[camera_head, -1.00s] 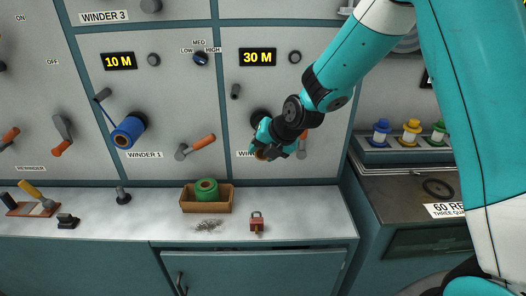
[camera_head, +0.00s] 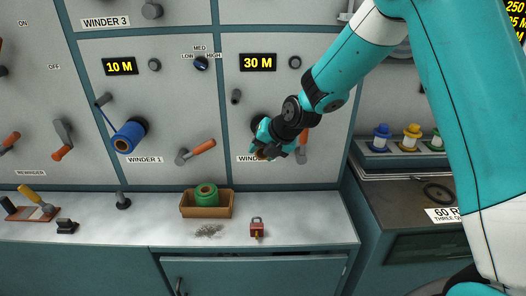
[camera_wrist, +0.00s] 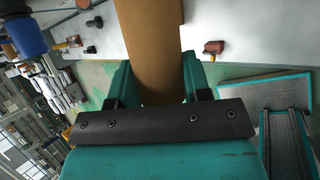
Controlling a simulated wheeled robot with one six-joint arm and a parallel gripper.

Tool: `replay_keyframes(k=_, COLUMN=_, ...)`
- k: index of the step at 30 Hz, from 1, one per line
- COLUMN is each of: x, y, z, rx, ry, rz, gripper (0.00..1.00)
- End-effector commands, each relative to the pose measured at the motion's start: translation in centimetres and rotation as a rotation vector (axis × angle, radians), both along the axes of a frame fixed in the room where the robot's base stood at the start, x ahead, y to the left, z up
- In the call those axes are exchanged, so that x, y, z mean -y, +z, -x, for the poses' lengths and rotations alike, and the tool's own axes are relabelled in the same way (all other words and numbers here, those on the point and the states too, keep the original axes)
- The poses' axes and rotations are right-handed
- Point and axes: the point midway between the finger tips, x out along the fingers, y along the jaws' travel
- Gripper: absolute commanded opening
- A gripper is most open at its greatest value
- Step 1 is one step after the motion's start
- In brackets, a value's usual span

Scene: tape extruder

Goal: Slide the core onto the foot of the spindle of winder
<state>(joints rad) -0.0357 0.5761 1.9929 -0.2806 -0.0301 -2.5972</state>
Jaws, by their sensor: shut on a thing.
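In the head view only a small brown bit of the core shows at the gripper's tip. The spindle of this winder is mostly hidden behind my gripper and arm, so I cannot tell whether the core touches it.
Winder 1 (camera_head: 144,160) at the left holds a blue roll (camera_head: 128,137). An orange-handled crank (camera_head: 303,148) stands close right of my gripper.

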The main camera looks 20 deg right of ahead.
Motion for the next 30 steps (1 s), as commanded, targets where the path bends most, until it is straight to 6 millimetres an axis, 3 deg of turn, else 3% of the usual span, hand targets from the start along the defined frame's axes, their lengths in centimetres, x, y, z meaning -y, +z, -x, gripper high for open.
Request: replay_keyframes(k=30, x=0.8, y=0.0, z=-2.4, rx=0.001, ry=0.000, rz=0.000, gripper=0.08)
